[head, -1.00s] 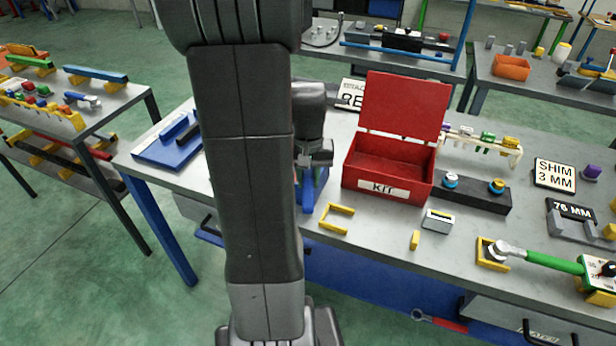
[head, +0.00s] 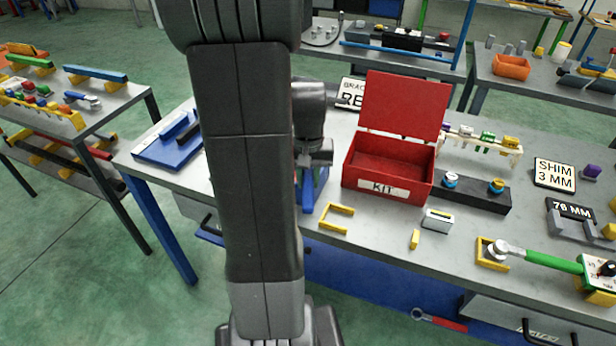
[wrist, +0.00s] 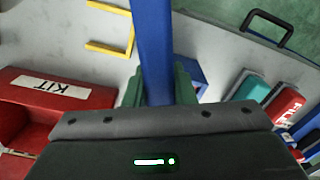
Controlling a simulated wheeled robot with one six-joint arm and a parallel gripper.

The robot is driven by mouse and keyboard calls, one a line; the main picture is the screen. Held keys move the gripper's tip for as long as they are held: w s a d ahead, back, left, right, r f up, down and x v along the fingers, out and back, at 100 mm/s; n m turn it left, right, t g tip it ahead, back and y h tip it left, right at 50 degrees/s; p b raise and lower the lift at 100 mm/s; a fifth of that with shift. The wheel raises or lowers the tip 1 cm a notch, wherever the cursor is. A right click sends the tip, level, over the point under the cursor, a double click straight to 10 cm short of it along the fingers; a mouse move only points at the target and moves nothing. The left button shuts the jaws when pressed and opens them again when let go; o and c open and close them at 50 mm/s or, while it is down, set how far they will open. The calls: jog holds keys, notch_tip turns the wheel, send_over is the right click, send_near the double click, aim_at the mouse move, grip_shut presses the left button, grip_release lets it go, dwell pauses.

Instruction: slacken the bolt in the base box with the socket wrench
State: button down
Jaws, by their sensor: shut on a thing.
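My gripper (wrist: 159,88) has its green fingers shut on a long blue bar (wrist: 153,35), which runs up out of the wrist view. I cannot tell whether this bar is the socket wrench's handle. A blue block (wrist: 196,76) shows just right of the fingers, on the bench. In the head view, blue parts (head: 309,192) show under my wrist, left of the red kit box; my arm hides much of them. I cannot make out the bolt or the inside of a base box in either view.
The open red kit box (head: 385,170) stands right of my wrist. A yellow bracket (head: 337,218) lies in front of it on the grey bench. A green-handled tool (head: 550,262) lies at the right, its head by a yellow frame. A blue plate (head: 165,150) lies left.

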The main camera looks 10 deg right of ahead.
jog(key=shift+f+b, duration=0.6)
jog(key=shift+f, duration=0.15)
dwell(0.5)
dwell(0.3)
jog(key=c, duration=1.8)
grip_release()
grip_shut()
